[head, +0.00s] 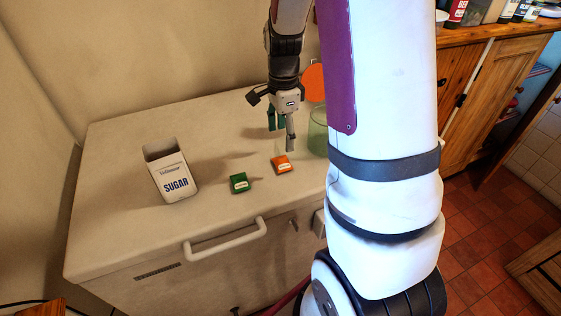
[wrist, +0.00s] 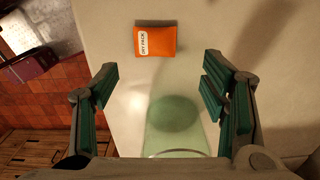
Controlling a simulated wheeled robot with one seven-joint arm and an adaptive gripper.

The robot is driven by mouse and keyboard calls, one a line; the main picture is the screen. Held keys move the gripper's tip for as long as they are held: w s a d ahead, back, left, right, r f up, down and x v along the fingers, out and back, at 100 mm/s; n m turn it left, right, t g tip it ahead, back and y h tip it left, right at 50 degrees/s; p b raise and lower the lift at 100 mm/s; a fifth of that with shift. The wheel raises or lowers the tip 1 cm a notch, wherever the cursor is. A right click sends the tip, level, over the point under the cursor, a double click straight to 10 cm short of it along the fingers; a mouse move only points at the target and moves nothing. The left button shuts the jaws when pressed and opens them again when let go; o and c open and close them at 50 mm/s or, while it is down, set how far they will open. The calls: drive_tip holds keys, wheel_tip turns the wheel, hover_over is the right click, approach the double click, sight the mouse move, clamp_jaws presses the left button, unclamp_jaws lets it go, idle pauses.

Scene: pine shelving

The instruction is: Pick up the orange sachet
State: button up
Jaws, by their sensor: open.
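The orange sachet (head: 281,164) lies flat on the pale top of the chest, to the right of a green sachet (head: 239,183). In the wrist view the orange sachet (wrist: 155,41) has a white label and lies ahead of the fingertips, roughly centred between them. My gripper (head: 281,133) is above the chest top, over and slightly behind the orange sachet in the head view. Its green-padded fingers (wrist: 160,80) are spread apart with nothing between them.
A green glass (head: 318,131) stands right of the sachet, partly hidden by my arm; it also shows below the fingertips in the wrist view (wrist: 176,125). A white sugar tin (head: 174,178) stands at left. The chest top (head: 110,215) is bare around the tin.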

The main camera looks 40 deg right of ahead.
sight(283, 161)
wheel_tip(283, 161, down, 3)
drive_tip(key=shift+s+a+f+p, duration=0.15)
drive_tip(key=shift+f+p, duration=0.05)
drive_tip(key=shift+f, duration=1.15)
drive_tip(key=shift+s+a+f+p, duration=0.15)
drive_tip(key=shift+f+p, duration=0.05)
drive_tip(key=shift+f, duration=1.1)
drive_tip(key=shift+c, duration=0.3)
drive_tip(key=c, duration=0.9)
